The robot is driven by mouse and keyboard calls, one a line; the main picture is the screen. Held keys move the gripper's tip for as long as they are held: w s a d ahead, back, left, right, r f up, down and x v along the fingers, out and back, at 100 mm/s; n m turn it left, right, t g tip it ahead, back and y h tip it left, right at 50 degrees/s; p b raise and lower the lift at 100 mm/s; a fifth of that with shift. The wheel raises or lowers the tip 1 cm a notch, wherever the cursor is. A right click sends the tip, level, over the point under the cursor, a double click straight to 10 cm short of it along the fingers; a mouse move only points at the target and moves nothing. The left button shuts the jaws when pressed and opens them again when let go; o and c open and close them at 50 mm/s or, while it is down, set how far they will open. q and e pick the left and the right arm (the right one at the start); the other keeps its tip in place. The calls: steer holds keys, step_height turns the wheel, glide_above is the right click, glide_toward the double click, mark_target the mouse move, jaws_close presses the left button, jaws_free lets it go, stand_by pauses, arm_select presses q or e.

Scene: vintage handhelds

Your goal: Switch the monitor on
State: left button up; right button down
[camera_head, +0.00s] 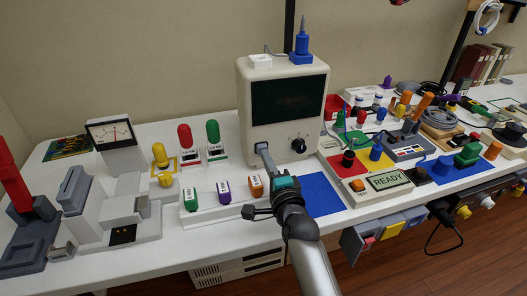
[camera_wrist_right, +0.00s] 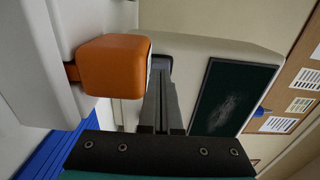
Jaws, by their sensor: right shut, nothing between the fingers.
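The cream monitor (camera_head: 246,105) stands at the back middle of the table, its screen (camera_head: 290,99) dark. A black knob (camera_head: 298,146) sits on its lower right front. My right gripper (camera_head: 262,148) is shut and empty, with its fingertips at the lower left of the monitor's front, below the screen. The fingers hide that spot, so I cannot tell whether they touch it or what control is there. In the right wrist view the shut fingers (camera_wrist_right: 160,68) point at the monitor's casing (camera_wrist_right: 205,55), beside the dark screen (camera_wrist_right: 232,96). My left gripper is not in view.
An orange block (camera_head: 256,186) stands close to the left of my right gripper, beside purple and green ones on a white stand. It looks large in the right wrist view (camera_wrist_right: 115,65). A blue mat (camera_head: 322,196) lies clear to the right. A READY display (camera_head: 390,181) stands further right.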

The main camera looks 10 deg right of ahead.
steer(key=shift+w, duration=0.6)
steer(key=shift+s+p, duration=1.3)
steer(key=shift+s, duration=0.95)
steer(key=shift+s+d+p, duration=0.1)
steer(key=shift+s+p, duration=0.2)
steer(key=shift+s, duration=0.45)
